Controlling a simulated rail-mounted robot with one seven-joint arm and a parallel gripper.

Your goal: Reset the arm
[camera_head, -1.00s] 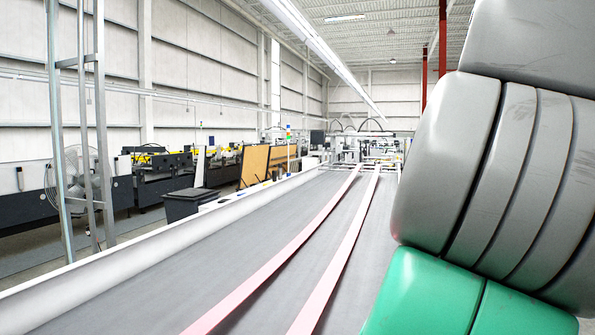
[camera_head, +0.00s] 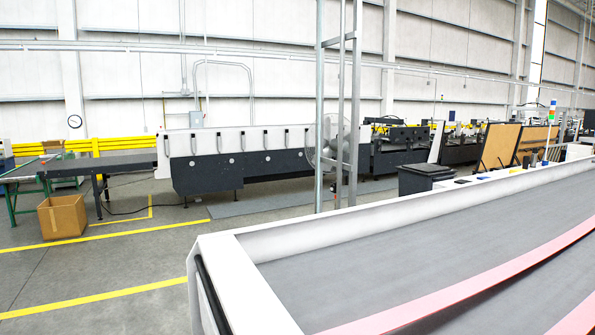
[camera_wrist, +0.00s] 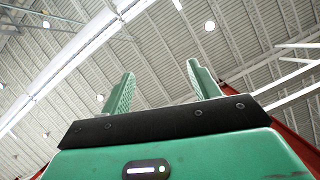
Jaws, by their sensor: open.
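My gripper (camera_wrist: 160,88) shows in the wrist view with its two green fingers apart and nothing between them. It points up toward the ceiling. The head view does not show my gripper or arm now.
A long conveyor (camera_head: 400,250) with a white frame and pink belts (camera_head: 470,285) fills the right front. A metal post frame (camera_head: 338,100) with a fan stands behind it. A cardboard box (camera_head: 62,216) sits on the floor at left. A dark bin (camera_head: 425,178) stands behind the conveyor. Floor at left is largely clear.

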